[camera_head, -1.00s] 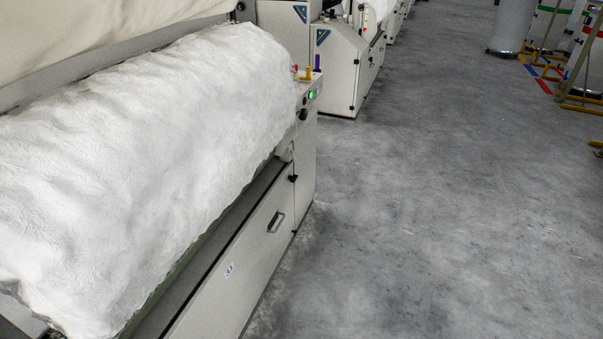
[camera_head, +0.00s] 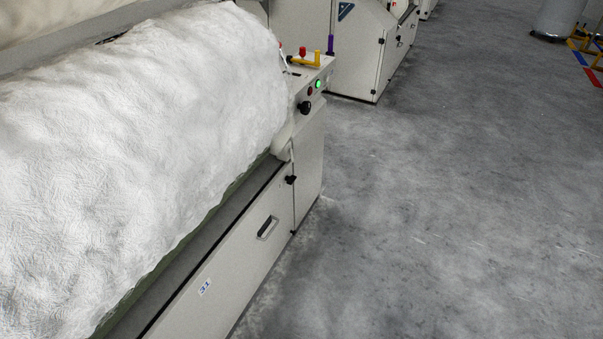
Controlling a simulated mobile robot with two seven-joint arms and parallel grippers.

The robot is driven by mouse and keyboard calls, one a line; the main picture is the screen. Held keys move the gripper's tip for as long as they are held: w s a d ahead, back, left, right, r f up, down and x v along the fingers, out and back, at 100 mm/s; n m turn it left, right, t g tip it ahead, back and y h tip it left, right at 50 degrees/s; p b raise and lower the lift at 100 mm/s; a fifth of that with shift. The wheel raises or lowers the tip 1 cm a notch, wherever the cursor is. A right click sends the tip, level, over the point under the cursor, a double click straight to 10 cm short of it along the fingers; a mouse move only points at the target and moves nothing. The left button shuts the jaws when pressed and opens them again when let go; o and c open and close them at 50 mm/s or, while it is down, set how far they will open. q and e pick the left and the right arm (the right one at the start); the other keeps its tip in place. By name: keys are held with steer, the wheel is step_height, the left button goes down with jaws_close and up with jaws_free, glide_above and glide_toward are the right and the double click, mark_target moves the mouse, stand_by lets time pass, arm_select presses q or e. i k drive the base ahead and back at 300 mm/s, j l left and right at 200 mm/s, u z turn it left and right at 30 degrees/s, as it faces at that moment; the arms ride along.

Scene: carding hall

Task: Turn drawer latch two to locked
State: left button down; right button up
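A carding machine stands at the left, with a long pale lower front panel (camera_head: 222,285) that has a recessed handle (camera_head: 267,228). A small black latch-like knob (camera_head: 291,180) sits at the panel's upper right end, by the seam with the end cover. A larger black knob (camera_head: 305,107) is higher, on the control box below the green light. I cannot tell which part is drawer latch two, or how it is turned. Neither of my grippers is in view.
A thick white fibre roll (camera_head: 140,150) lies along the machine top. Red, yellow and purple parts (camera_head: 310,58) stand on the control box (camera_head: 318,80). Another machine (camera_head: 355,50) stands behind. The grey floor (camera_head: 450,200) at the right is clear.

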mark_target(289, 180)
steer(key=i+l, duration=0.1)
steer(key=i+l+u, duration=0.15)
steer(key=u, duration=0.85)
steer(key=i+l+u, duration=0.1)
steer(key=l+u, duration=0.75)
steer(key=l, duration=1.3)
steer(key=i, duration=0.05)
